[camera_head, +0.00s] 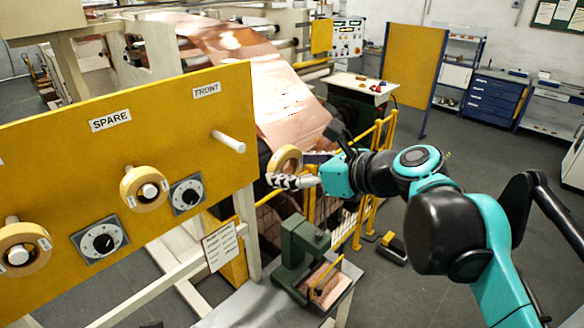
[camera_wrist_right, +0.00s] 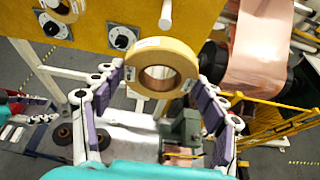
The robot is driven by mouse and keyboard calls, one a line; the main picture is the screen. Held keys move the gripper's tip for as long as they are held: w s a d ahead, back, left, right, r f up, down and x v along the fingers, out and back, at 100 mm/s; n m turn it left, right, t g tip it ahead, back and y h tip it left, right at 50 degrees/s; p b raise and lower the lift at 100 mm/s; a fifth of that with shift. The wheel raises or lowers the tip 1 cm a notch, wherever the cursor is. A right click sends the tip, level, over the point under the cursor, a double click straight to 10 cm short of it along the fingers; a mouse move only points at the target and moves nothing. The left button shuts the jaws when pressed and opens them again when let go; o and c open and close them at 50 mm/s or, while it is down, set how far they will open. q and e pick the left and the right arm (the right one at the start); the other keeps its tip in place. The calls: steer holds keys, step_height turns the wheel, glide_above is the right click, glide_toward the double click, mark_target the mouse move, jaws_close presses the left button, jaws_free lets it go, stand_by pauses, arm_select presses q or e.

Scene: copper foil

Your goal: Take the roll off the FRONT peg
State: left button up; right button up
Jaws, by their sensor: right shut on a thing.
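The FRONT peg (camera_head: 228,141), a bare white rod, sticks out of the yellow board under the FRONT label. A yellow tape roll (camera_head: 279,158) is off to its right, clear of the peg. My right gripper (camera_head: 286,180) is shut on this roll. In the right wrist view the roll (camera_wrist_right: 166,49) sits between the two purple-padded fingers (camera_wrist_right: 157,80), its hole facing the camera. The peg (camera_wrist_right: 166,14) shows above and beyond it, apart from the roll. At the left edge of that view, part of my left gripper (camera_wrist_right: 32,117) seems to show; its jaws are unclear.
The SPARE peg holds a roll (camera_head: 145,189), and another roll (camera_head: 25,249) hangs at the far left. Dials (camera_head: 99,242) are on the board (camera_head: 190,110). A green bench device (camera_head: 298,255) stands on a grey table below. Yellow railing (camera_head: 365,200) is behind my right arm.

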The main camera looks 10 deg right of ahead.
steer(key=s+d+p, duration=0.2)
steer(key=s+d, duration=0.6)
steer(key=s, duration=0.4)
steer(key=shift+d, duration=0.4)
stand_by(0.4)
